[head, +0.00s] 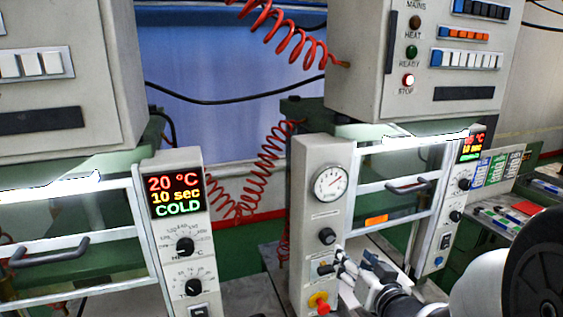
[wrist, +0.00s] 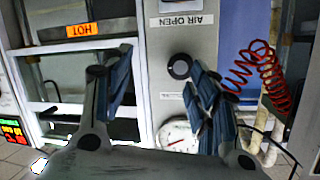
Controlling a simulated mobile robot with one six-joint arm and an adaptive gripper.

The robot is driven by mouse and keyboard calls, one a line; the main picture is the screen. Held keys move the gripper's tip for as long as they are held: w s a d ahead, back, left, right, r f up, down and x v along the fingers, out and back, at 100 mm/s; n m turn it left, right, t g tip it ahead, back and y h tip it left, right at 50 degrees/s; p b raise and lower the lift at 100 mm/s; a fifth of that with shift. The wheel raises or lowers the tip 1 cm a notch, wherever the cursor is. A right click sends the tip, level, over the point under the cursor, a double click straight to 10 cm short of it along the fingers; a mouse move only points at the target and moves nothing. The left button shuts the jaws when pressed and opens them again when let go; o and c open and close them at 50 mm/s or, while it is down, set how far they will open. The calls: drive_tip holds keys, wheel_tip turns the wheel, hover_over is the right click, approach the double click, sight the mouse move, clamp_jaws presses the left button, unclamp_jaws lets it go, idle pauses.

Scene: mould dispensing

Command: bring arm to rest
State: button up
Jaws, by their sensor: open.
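My gripper (head: 345,270) shows at the lower middle of the head view, in front of the narrow grey control panel (head: 308,215) with a round gauge (head: 332,184). In the wrist view my gripper (wrist: 158,75) has its two blue-padded fingers spread apart, with nothing held between them. A black knob (wrist: 180,66) on the panel shows between the fingers, close to the right one. Whether a finger touches it cannot be told. An "AIR OPEN" label (wrist: 187,20) is on the panel beyond the fingertips.
The left press panel (head: 178,235) reads 20 °C, 10 sec, COLD. The right press has a door handle (head: 408,186) and a display (head: 470,146) too small to read surely. Red coiled hoses (head: 262,165) hang behind.

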drive_tip(key=s+a+n+g+h+b, duration=0.1)
drive_tip(key=s+a+g, duration=0.3)
drive_tip(key=s, duration=2.5)
drive_tip(key=g+h, duration=0.1)
drive_tip(key=g, duration=0.5)
drive_tip(key=shift+s+f+n+b, duration=0.2)
drive_tip(key=shift+s+n+b, duration=0.1)
drive_tip(key=shift+b, duration=0.1)
drive_tip(key=shift+w+d, duration=0.1)
